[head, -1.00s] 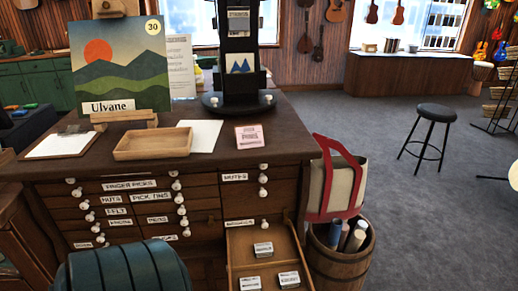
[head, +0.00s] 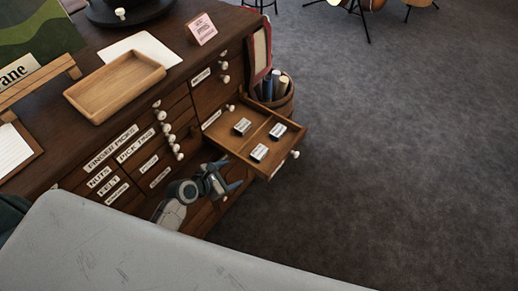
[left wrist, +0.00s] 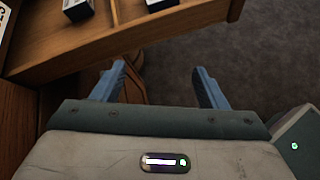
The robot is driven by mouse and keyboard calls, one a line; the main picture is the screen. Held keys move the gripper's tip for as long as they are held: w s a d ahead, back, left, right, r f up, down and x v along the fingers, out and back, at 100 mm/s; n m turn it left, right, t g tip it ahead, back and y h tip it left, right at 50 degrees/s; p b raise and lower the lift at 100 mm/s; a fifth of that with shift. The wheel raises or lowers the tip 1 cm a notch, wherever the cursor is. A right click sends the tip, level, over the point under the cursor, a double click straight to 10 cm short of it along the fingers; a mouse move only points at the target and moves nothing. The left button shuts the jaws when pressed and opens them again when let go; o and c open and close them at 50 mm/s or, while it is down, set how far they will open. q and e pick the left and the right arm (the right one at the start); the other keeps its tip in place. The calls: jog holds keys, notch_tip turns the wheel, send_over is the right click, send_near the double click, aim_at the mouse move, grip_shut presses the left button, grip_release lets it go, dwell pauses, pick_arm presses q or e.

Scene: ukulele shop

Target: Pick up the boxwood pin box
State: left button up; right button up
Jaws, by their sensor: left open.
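Three small dark boxes with white labels lie in the open drawer (head: 227,143): one at the back left (head: 242,127), one on the right (head: 278,131) and one toward the front (head: 259,152). Their labels are too small to read, so I cannot tell which is the boxwood pin box. My left gripper (head: 229,178) is open and empty, just outside the drawer, near its left front side. In the left wrist view, its blue fingers (left wrist: 160,86) are apart below the drawer's edge, and two boxes (left wrist: 77,9) (left wrist: 160,3) are partly visible. My right gripper is out of view.
A thin divider splits the drawer lengthwise. The cabinet's front has several knobs and labelled drawers beside my gripper. On its top are an empty wooden tray (head: 116,84) and a pink card (head: 201,29). A barrel (head: 284,100) stands behind the drawer. The floor at right is clear.

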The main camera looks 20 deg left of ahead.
aim_at(259, 152)
pick_arm(q)
notch_tip(259, 152, up, 6)
jog(key=w+d+n+t+h, duration=0.1)
jog(key=w+d+n, duration=0.1)
jog(key=n, duration=0.1)
jog(key=x, duration=1)
jog(key=shift+r, duration=0.1)
jog(key=c, duration=1.2)
